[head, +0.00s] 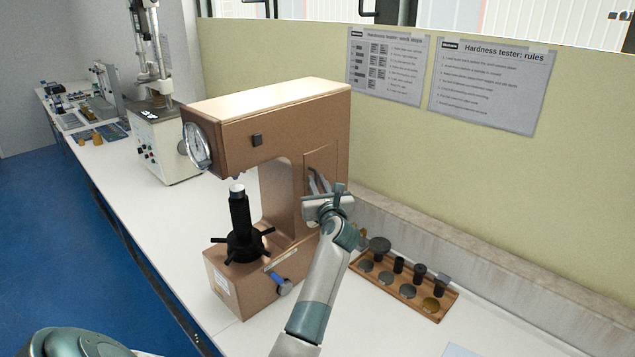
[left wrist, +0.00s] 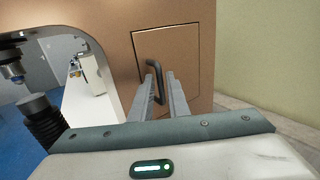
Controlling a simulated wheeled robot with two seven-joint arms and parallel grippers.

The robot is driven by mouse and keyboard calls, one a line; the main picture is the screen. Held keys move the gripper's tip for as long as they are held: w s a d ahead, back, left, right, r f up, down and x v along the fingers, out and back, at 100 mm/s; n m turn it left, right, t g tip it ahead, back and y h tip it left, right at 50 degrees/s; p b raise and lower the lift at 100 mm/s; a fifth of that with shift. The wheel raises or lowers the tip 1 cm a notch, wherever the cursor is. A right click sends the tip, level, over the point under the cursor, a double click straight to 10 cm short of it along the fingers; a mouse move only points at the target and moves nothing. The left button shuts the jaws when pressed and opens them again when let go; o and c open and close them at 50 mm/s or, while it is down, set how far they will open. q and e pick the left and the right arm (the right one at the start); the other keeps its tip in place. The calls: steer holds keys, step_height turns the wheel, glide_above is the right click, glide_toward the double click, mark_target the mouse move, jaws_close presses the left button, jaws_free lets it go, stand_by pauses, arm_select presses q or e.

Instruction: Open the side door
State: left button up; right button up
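The side door (head: 326,158) is a brown rectangular panel in the side of the brown hardness tester (head: 270,125). In the left wrist view the side door (left wrist: 185,52) lies flush in the housing with a thin dark outline, and looks closed. A dark bent handle (left wrist: 153,66) stands on its left part. My left gripper (head: 318,183) is at the door. In the left wrist view its two fingers (left wrist: 161,86) are apart, with the handle's lower part between them; I cannot tell whether they touch it. My right gripper is not in view.
A wooden tray (head: 436,316) with dark cylinders and discs lies on the white bench right of my arm. The tester's black spindle with spokes (head: 243,240) stands at its front. A second tester (head: 165,140) stands farther back. A yellow-green partition (head: 480,165) runs behind.

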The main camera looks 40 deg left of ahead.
arm_select(q)
jaws_close()
stand_by(1.4)
